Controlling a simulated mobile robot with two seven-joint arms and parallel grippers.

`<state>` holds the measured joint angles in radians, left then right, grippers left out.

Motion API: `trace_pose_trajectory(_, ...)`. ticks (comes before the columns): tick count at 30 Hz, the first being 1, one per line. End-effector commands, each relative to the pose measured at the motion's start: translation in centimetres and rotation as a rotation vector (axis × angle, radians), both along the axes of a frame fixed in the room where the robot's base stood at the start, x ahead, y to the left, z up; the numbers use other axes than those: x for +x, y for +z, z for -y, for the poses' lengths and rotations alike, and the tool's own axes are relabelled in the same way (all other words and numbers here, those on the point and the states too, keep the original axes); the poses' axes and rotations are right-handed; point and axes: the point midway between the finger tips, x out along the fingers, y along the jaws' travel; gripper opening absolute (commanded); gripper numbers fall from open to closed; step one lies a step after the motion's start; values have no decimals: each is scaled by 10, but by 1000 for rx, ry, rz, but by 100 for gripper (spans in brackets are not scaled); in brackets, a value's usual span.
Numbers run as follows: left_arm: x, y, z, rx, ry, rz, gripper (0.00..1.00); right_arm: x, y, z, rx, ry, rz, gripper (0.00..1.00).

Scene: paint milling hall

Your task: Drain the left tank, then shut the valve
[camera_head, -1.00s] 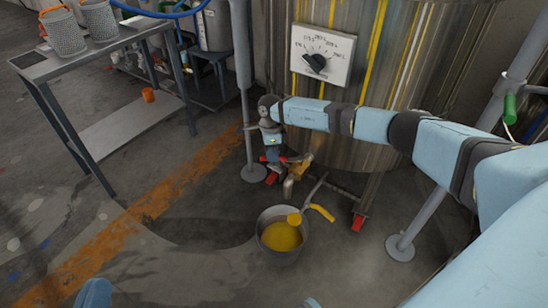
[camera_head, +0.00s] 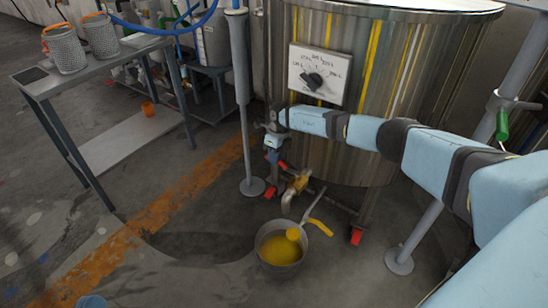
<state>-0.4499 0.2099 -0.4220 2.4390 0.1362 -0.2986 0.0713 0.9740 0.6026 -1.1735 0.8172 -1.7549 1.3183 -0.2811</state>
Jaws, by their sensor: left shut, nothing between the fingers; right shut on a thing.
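A large steel tank (camera_head: 345,140) with yellow and brown paint streaks stands in the middle. Its white dial plate (camera_head: 318,75) has a black knob. A brass-coloured valve (camera_head: 297,183) sits low at its front. My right gripper (camera_head: 274,158) reaches in from the right and is shut at the red valve handle (camera_head: 282,165); its fingers hide most of the grip. A grey bucket (camera_head: 259,250) with yellow paint stands on the floor below the valve. I cannot tell whether paint is flowing. My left gripper is out of view.
A grey metal table (camera_head: 95,63) with two perforated baskets (camera_head: 64,50) stands at left, an orange cup (camera_head: 148,109) on its lower shelf. Grey posts (camera_head: 245,130) flank the tank. A yellow-ended tool (camera_head: 320,227) leans at the bucket.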

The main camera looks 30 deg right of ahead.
Motion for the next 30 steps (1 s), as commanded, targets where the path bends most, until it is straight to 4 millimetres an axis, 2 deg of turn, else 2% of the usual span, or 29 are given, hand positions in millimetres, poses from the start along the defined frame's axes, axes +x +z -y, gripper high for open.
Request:
trace_pose_trajectory(16, 3, 5, 0, -4, 2, 14, 0, 2, 1, 3, 0, -29, 3, 0)
trace_pose_trajectory(17, 3, 6, 0, -4, 2, 14, 0, 2, 1, 3, 0, -29, 3, 24)
trace_pose_trajectory(18, 3, 6, 0, -5, 2, 14, 0, 2, 1, 3, 0, -29, 3, 33)
trace_pose_trajectory(20, 4, 6, 0, -5, 2, 14, 0, 2, 1, 3, 0, -28, 3, 45)
trace_pose_trajectory(30, 1, 1, -1, 0, 2, 5, 0, 0, 0, 0, 1, -3, 1, 45)
